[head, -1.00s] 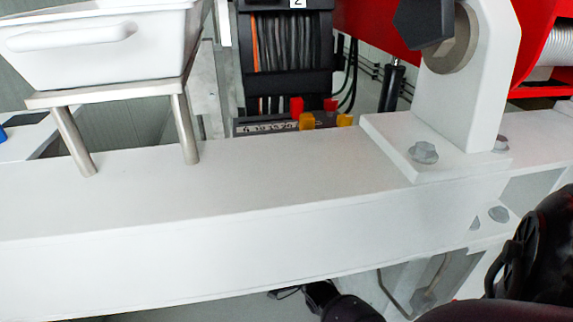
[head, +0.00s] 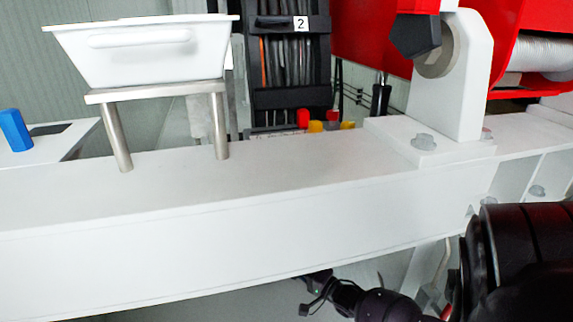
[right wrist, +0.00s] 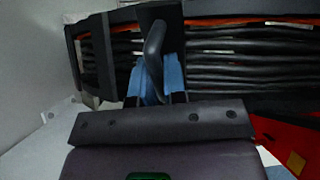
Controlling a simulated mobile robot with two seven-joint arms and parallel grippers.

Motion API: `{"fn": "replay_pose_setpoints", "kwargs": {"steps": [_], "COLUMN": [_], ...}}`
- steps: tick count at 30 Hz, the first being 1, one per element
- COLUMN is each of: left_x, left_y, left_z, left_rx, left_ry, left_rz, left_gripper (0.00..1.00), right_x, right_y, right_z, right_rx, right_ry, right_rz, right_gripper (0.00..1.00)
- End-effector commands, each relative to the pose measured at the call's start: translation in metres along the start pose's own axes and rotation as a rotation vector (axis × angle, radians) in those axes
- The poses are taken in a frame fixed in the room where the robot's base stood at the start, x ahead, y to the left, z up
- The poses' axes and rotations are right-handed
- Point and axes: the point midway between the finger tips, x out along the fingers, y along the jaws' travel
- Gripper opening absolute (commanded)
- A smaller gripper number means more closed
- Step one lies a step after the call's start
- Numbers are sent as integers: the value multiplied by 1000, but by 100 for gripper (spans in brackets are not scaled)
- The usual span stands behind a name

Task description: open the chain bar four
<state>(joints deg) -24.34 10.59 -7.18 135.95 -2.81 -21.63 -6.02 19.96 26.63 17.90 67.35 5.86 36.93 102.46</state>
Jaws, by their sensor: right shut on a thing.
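In the right wrist view, a black cable chain (right wrist: 245,55) runs sideways with dark cables and an orange one inside. My right gripper (right wrist: 158,80) has blue fingertips shut on a dark curved bar piece (right wrist: 154,42) at the chain. Another black crossbar (right wrist: 102,50) stands to its left. No number shows in this view, so I cannot read which bar is held. In the head view, an upright cable chain (head: 292,65) carries a crossbar (head: 270,22) labelled 2. My left gripper is not in view.
A white beam (head: 200,215) crosses the head view. A white tray (head: 140,65) stands on metal legs at left, near a blue block (head: 15,130). A white bracket (head: 462,85) and red machine part (head: 365,35) are at right. Red and yellow knobs (head: 316,126) sit behind the beam.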

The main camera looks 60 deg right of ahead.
Motion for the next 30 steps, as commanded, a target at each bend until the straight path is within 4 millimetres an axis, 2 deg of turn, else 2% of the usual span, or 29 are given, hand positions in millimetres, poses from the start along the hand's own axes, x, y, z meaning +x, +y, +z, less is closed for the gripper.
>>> {"fn": "replay_pose_setpoints", "kwargs": {"steps": [5, 13, 14, 18, 30], "left_x": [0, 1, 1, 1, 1], "left_y": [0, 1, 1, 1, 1], "left_z": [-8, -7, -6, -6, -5], "left_rx": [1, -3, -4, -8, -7], "left_ry": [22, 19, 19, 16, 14], "left_rz": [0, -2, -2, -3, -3], "left_gripper": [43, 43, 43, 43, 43], "right_x": [-6, -5, -5, -4, -3], "right_y": [2, 1, 1, 1, 0], "right_z": [0, 0, 0, 0, 1], "right_rx": [-3, -3, -3, -3, -4], "right_ry": [-36, -37, -37, -37, -38], "right_rz": [6, 3, 3, 1, -2], "right_gripper": [0, 0, 14, 35, 37]}}
